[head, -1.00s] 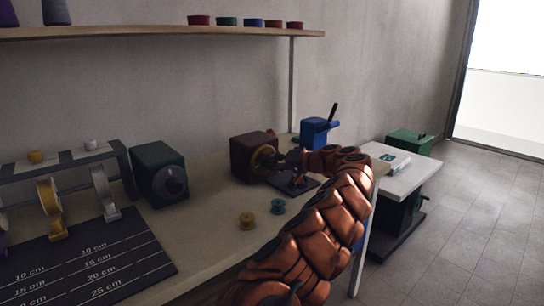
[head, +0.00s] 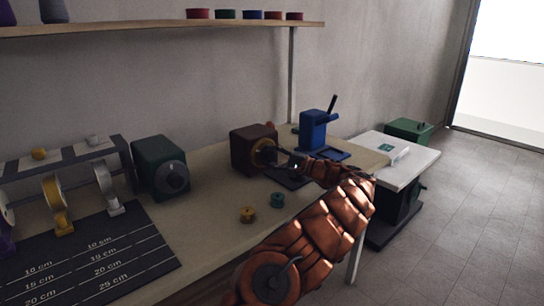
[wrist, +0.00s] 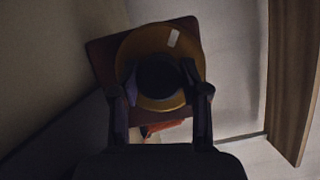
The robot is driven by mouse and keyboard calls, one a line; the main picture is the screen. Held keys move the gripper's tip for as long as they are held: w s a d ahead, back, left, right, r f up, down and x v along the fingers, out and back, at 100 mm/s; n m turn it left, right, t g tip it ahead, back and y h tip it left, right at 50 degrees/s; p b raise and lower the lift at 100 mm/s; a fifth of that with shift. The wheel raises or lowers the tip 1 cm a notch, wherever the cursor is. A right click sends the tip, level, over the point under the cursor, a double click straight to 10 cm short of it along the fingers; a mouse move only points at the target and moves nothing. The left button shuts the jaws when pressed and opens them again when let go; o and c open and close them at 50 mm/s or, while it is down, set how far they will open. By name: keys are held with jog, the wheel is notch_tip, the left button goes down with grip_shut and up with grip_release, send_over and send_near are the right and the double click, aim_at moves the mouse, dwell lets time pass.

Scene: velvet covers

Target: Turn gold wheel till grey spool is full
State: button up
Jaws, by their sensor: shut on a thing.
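The gold wheel (head: 262,146) is on the right side of a brown box (head: 240,150) on the bench. In the wrist view the gold wheel (wrist: 139,48) fills the middle, with a dark hub and a pale mark near its upper right edge. My gripper (head: 278,156) is at the wheel in the head view. In the wrist view my gripper (wrist: 160,82) has its fingers on both sides of the dark hub, shut on it.
A green box (head: 160,167) with a dark knob stands left. A blue device (head: 314,130) stands right of the brown box. Ribbon reels and a dark measuring mat (head: 95,250) are left.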

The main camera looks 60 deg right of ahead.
jog(key=shift+w+a+r+m+t, duration=0.15)
jog(key=shift+m+t, duration=0.15)
jog(key=shift+m, duration=0.4)
jog(key=o, duration=1.1)
jog(key=shift+o, duration=0.2)
jog(key=s, duration=0.4)
jog(key=s+d+f, duration=0.1)
jog(key=s, duration=0.7)
jog(key=shift+d+f, duration=0.25)
jog(key=shift+f, duration=0.05)
jog(key=shift+w, duration=0.1)
